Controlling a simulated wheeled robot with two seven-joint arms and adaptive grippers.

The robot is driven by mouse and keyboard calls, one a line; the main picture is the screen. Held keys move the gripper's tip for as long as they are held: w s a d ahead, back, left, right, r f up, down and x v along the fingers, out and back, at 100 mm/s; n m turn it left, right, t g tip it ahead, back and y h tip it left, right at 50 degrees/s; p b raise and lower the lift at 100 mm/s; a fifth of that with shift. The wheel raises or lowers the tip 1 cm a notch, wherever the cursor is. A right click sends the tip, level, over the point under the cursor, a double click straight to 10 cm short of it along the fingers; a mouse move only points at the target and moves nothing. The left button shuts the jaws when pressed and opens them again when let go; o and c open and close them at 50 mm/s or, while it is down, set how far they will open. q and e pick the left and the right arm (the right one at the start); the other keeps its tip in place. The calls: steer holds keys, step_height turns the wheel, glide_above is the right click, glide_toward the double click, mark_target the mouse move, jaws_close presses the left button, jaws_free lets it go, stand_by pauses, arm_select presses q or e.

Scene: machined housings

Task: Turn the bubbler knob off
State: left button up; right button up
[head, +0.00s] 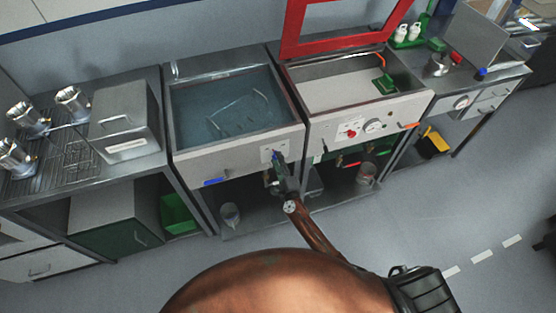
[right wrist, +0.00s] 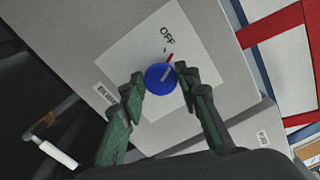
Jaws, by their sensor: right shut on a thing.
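The bubbler knob (right wrist: 160,79) is a round blue knob with a pale pointer line, on a white label plate (right wrist: 185,45) on the front of the water tank. The word OFF and a short red mark are printed above it. The pointer line slants up and right, roughly towards the red mark. My right gripper (right wrist: 158,86) is shut on the knob, one finger on each side. In the head view, my right gripper (head: 277,166) is at the tank's front panel and mostly hides the knob. My left gripper is not in view.
The water-filled tank (head: 290,115) stands beside a second basin with a raised red-framed lid (head: 287,35) and a red knob (head: 351,133). Metal pots (head: 28,118) and a grey box (head: 124,120) stand at left. A small container (head: 230,214) is on the shelf below.

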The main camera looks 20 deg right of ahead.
steer(key=shift+n+p, duration=0.5)
steer(key=shift+n, duration=1.4)
steer(key=shift+f, duration=0.1)
steer(key=o, duration=1.1)
steer(key=s, duration=1.2)
steer(key=shift+d, duration=0.15)
